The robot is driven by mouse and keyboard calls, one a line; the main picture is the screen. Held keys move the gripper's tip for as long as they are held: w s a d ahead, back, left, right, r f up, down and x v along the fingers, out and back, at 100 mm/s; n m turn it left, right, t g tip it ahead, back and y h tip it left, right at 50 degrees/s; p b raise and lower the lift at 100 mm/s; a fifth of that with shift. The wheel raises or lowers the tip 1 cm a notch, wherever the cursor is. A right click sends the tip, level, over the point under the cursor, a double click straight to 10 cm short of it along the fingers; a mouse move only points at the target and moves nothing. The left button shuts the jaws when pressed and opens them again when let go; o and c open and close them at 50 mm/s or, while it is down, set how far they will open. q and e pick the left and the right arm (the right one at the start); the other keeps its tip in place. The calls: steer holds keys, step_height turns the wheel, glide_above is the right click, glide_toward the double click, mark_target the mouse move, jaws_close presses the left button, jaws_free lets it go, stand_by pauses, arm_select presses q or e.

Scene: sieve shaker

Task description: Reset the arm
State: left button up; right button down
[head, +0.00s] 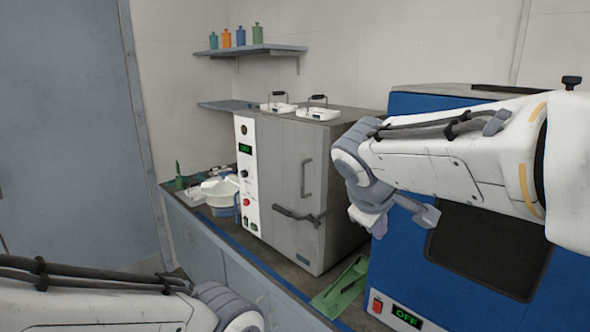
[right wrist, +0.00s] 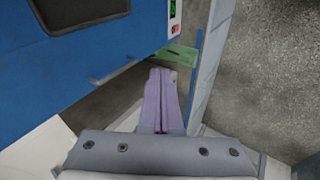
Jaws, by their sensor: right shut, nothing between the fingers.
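My right arm reaches in from the right in the head view, in front of the blue machine (head: 390,270). Its right gripper (head: 370,222) hangs bent down near the blue machine's left edge, with the purple fingers partly visible. In the right wrist view the purple fingers (right wrist: 163,98) lie together, shut with nothing between them. The blue machine's front also shows there (right wrist: 110,30), apart from the fingers as far as I can tell. My left arm shows at the lower left of the head view, but its gripper is out of frame.
A grey oven (head: 285,180) with two white trays on top stands left of the blue machine. A green object (head: 342,288) lies on the counter between them and shows beyond my fingers (right wrist: 178,52). White bowls (head: 218,190) stand at left. A shelf (head: 250,50) holds several bottles.

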steer(key=s+a+f+g+y, duration=0.1)
steer(key=s+a+f+g, duration=0.1)
steer(key=s+f, duration=0.4)
steer(key=s+a+f+g+y, duration=0.2)
steer(key=s+a+f, duration=0.3)
steer(key=s, duration=0.6)
steer(key=s+a+f+g+y+b, duration=0.1)
steer(key=s+a+f+g+y, duration=0.1)
steer(key=s+f, duration=0.5)
steer(key=shift+s+a+m, duration=0.4)
steer(key=shift+s+a, duration=0.3)
steer(key=shift+a, duration=0.2)
